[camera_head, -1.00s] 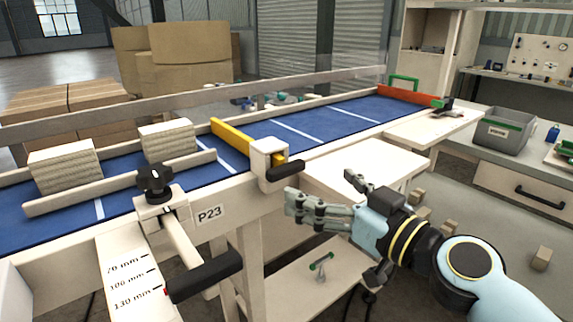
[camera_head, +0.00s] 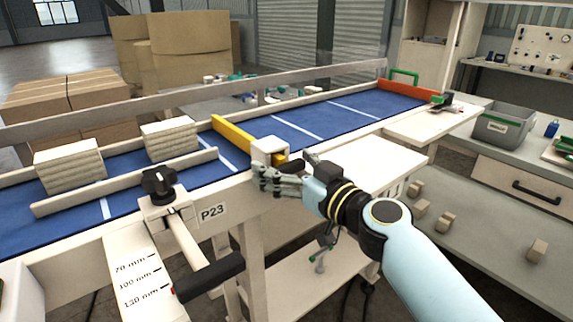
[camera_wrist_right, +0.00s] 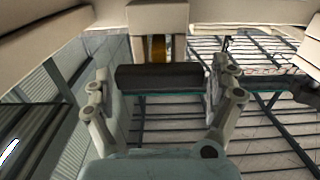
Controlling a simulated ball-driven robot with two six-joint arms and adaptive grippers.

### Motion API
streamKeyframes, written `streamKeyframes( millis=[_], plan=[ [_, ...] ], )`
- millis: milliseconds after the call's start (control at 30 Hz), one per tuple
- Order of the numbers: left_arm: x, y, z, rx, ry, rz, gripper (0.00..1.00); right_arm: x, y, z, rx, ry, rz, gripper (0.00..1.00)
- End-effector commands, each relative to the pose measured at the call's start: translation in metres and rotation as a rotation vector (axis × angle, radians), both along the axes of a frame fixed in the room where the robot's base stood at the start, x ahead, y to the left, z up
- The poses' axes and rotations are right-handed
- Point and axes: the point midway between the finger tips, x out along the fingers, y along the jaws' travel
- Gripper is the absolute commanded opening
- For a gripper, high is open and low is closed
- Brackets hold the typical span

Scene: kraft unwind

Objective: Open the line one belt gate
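The belt gate is a yellow bar (camera_head: 232,134) lying across the blue belt (camera_head: 290,128), with a white housing (camera_head: 268,148) at the near rail. A black handle (camera_head: 291,166) sticks out from the housing. My right gripper (camera_head: 284,172) is at this handle, its fingers partly covering it in the head view. In the right wrist view the handle (camera_wrist_right: 160,77) lies between the two spread fingers of the gripper (camera_wrist_right: 158,88), and the yellow bar (camera_wrist_right: 159,48) shows behind it. I cannot tell whether a finger touches the handle. My left gripper is not in view.
Stacked pads (camera_head: 170,139) stand on the belt at left. A black knob (camera_head: 158,183) and a second black handle (camera_head: 208,277) belong to a scaled guide at the near left. An orange bar (camera_head: 408,93) crosses the far belt end. A white side table (camera_head: 375,160) lies beneath my right arm.

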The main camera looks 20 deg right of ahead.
Motion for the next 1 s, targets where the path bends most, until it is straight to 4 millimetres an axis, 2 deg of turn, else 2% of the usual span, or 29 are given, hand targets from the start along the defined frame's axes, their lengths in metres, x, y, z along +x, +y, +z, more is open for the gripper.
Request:
streamKeyframes(
  millis=[67, 500, 667, 767, 867, 1000],
  plan=[
    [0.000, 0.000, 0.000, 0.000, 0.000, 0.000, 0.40, 0.000, 0.000, 0.000, 0.000, 0.000, 0.000, 0.78],
    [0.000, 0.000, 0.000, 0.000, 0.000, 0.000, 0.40, 0.000, 0.000, 0.000, 0.000, 0.000, 0.000, 0.20],
    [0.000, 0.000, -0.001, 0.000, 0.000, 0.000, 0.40, -0.003, -0.001, -0.001, -0.001, 0.001, 0.000, 0.18],
    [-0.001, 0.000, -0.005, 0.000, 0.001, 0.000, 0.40, -0.012, -0.004, -0.002, -0.001, 0.001, 0.000, 0.18],
    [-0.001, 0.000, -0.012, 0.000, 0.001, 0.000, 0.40, -0.029, -0.011, -0.004, -0.003, 0.001, 0.000, 0.18],
    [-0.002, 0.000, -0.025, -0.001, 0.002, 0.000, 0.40, -0.062, -0.022, -0.005, -0.005, 0.001, 0.001, 0.18]
  ],
)
